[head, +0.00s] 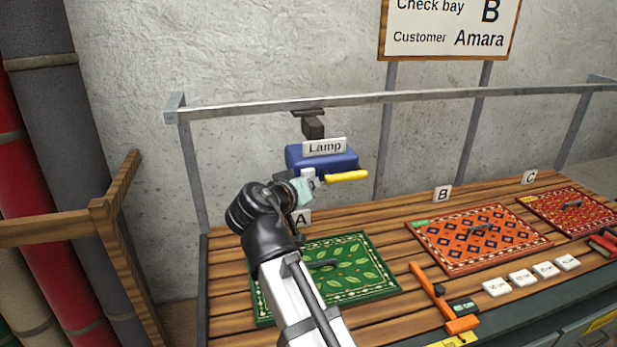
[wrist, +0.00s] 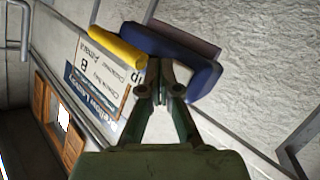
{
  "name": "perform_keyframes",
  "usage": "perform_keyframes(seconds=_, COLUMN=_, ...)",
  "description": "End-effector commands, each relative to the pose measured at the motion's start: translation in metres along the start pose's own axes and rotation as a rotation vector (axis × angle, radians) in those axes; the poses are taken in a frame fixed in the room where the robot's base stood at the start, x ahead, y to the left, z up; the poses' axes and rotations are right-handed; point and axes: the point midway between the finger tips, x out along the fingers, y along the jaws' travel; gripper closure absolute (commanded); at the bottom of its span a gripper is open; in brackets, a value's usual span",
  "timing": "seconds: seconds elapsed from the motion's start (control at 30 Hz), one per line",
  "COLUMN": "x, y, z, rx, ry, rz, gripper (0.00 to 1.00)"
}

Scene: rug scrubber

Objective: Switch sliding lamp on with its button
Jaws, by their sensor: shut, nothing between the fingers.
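The sliding lamp is a blue box (head: 335,162) with a "Lamp" label, hanging from the metal rail above bay A. A yellow bar (head: 347,176) sticks out at its lower front. No glow shows from it. A small pale block (head: 307,173) shows at its lower left; I cannot tell whether this is the button. My gripper (head: 314,184) is shut and empty, at the lamp's lower left front. In the wrist view my fingertips (wrist: 160,78) overlap the blue body (wrist: 190,68), with the yellow bar (wrist: 118,47) to their left. I cannot tell whether they touch.
Below is a slatted wooden bench with a green rug (head: 350,265), an orange rug (head: 475,240) and a red rug (head: 575,210). An orange tool (head: 440,295) and several white blocks (head: 520,277) lie at its front. The metal rail (head: 400,97) crosses above; rolled rugs stand left.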

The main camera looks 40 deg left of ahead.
Motion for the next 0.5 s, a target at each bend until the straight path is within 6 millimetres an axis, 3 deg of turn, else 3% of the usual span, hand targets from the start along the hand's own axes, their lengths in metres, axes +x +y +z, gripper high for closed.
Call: perform_keyframes(seconds=0.5, x=0.0053, y=-0.0043, z=-0.0031, rx=0.000, ry=0.000, rz=0.000, gripper=1.00)
